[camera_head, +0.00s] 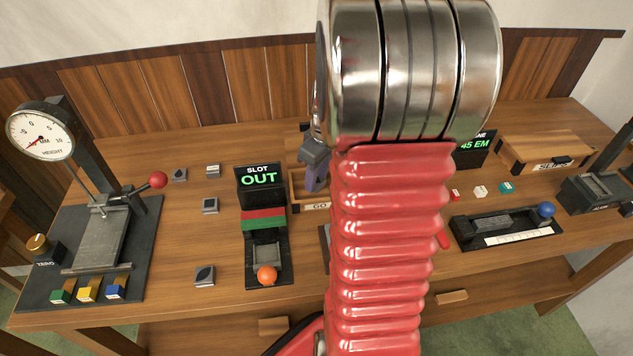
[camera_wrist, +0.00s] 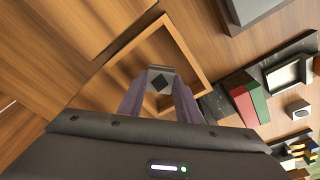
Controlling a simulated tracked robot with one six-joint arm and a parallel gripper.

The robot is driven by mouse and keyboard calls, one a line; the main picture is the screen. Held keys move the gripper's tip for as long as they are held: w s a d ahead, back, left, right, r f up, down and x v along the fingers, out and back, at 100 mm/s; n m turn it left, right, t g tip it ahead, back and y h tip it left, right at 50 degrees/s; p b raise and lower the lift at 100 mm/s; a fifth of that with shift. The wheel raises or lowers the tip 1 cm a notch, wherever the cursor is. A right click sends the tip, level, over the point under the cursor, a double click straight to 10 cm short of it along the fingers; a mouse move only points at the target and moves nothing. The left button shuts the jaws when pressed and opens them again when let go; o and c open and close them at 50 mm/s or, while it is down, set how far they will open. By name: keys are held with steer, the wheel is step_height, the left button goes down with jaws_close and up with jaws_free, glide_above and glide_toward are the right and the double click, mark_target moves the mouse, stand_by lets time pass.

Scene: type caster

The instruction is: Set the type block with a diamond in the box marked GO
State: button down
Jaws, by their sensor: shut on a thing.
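In the wrist view, my gripper (camera_wrist: 160,95) is shut on a small grey type block (camera_wrist: 161,78) with a dark diamond on its face. The block is between the fingertips, seen over the opening of a wooden box (camera_wrist: 118,62). In the head view, the box marked GO (camera_head: 318,206) stands behind the middle of the table, partly hidden by my arm. My gripper (camera_head: 314,178) points down at it there; the held block cannot be made out. I cannot tell how far the block is above the box floor.
Several other type blocks (camera_head: 205,275) lie on the table left of the box. A slot device reading OUT (camera_head: 260,180) stands just left of the box. A height gauge (camera_head: 85,225) is at far left. A dark tray with a blue knob (camera_head: 505,228) is at right.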

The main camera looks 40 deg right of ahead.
steer(key=shift+f, duration=1)
steer(key=c, duration=1.3)
jaws_free()
steer(key=shift+f, duration=0.1)
steer(key=r, duration=0.4)
steer(key=s+r, duration=0.1)
steer(key=r, duration=0.7)
steer(key=shift+s+d, duration=0.2)
steer(key=shift+s, duration=0.2)
